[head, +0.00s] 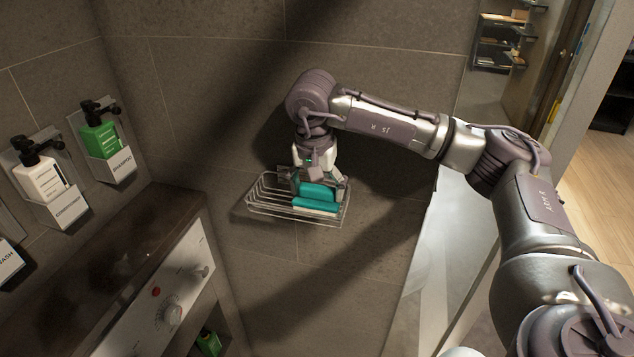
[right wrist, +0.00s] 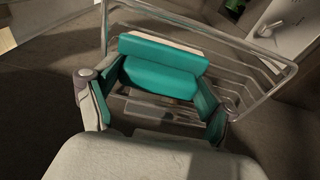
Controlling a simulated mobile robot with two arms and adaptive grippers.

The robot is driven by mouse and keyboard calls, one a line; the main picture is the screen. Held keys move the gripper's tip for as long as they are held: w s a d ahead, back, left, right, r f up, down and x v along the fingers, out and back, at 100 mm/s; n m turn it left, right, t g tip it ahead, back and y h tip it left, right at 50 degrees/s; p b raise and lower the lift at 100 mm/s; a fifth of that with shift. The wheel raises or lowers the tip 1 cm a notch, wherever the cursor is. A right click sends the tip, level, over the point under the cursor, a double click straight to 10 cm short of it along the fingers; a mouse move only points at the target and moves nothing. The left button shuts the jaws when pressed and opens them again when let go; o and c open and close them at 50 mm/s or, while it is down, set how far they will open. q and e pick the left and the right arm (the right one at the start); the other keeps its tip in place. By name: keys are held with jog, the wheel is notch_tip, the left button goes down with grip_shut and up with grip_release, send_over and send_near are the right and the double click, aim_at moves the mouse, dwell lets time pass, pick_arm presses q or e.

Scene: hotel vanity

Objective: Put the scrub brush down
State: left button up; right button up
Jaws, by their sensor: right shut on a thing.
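The scrub brush (head: 316,205) is teal with a pale edge and is at the wire basket (head: 262,208) on the tiled wall in the head view. My right gripper (head: 318,188) reaches down over the basket and is shut on the brush. In the right wrist view the brush (right wrist: 162,68) lies between the two fingers of my right gripper (right wrist: 160,98), against the basket's wires (right wrist: 262,62). I cannot tell whether the brush rests on the basket floor. My left gripper is not in view.
The left part of the basket is empty. Wall holders with a green shampoo bottle (head: 99,142) and a white conditioner bottle (head: 42,182) are at the left. A dark ledge (head: 120,240) and a panel with a knob (head: 172,314) stand below them.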

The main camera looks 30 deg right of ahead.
jog(key=shift+f, duration=0.1)
jog(key=shift+f, duration=0.15)
jog(key=o, duration=1.1)
jog(key=shift+r, duration=0.2)
jog(key=shift+r, duration=0.25)
jog(key=r+b, duration=0.1)
jog(key=r, duration=0.3)
jog(key=a+r+b, duration=0.1)
jog(key=r, duration=0.1)
jog(key=shift+s+r+b, duration=0.15)
jog(key=shift+s+b, duration=0.15)
jog(key=shift+b, duration=0.05)
notch_tip(320, 180, up, 5)
send_over(315, 201)
jog(key=shift+s+a+r+p, duration=0.15)
jog(key=shift+s+a+p, duration=0.2)
jog(key=shift+p, duration=0.1)
